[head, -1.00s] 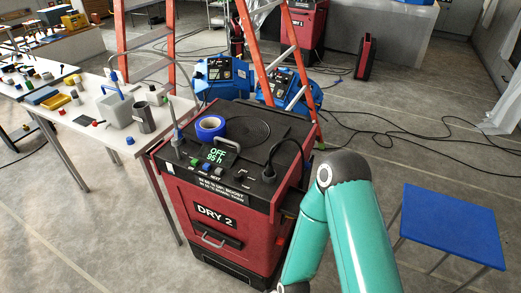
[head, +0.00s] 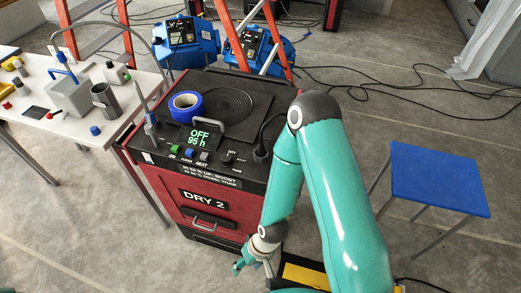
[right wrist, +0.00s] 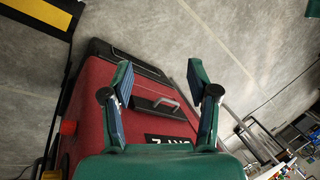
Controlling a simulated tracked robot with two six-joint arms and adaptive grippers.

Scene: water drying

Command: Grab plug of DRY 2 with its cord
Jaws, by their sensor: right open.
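The red and black DRY 2 unit (head: 180,215) stands upright in the middle of the head view. Its display reads OFF 95 h. A black plug (head: 261,153) sits at the right of its top panel, and its cord curves up and back behind my right arm. My right gripper (head: 250,267) is low in front of DRY 2's front face, well below the plug. In the right wrist view this gripper (right wrist: 160,76) is open and empty, with the DRY 2 front (right wrist: 105,75) and its handle (right wrist: 163,102) beyond its fingers. My left gripper is out of view.
A roll of blue tape (head: 185,105) lies on DRY 2. A white table (head: 75,130) with several small items stands at left. A blue stool (head: 435,180) is at right. Blue machines (head: 190,45) and an orange ladder (head: 128,40) stand behind.

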